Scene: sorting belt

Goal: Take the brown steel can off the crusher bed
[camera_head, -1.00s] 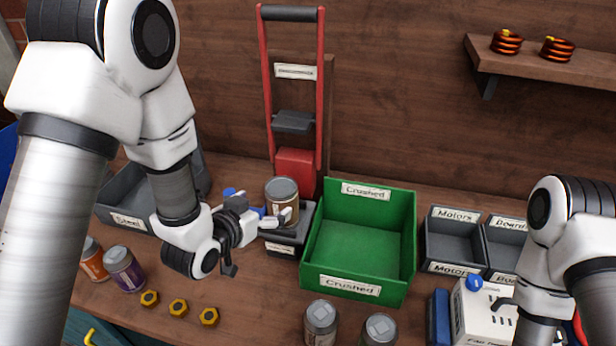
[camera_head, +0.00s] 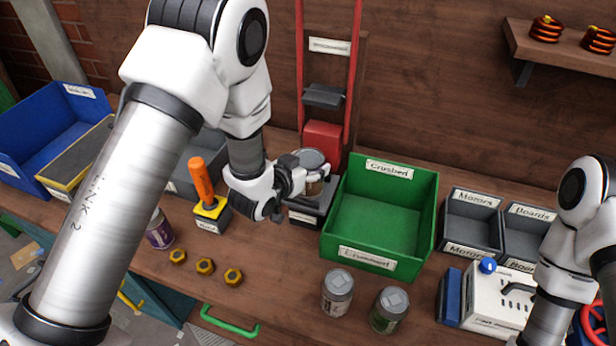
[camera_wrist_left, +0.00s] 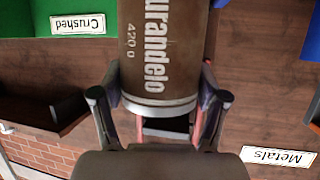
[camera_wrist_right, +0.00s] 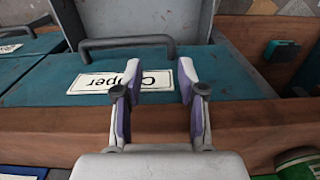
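The brown steel can (camera_head: 313,160) with a grey lid is upright at the crusher, over its dark bed (camera_head: 305,216). My left gripper (camera_head: 309,183) is level with the can, coming from the left. In the left wrist view the can (camera_wrist_left: 160,45) lies between the two fingers of the left gripper (camera_wrist_left: 161,92). The fingers stand at its sides near its rim; whether they press on it I cannot tell. My right gripper (camera_wrist_right: 160,80) is open and empty in the right wrist view, above a teal drawer front; the head view cuts it off.
The green Crushed bin (camera_head: 388,168) stands just right of the crusher. The red press frame (camera_head: 353,70) rises behind the can. An orange-handled tool (camera_head: 201,180) stands left of my left gripper.

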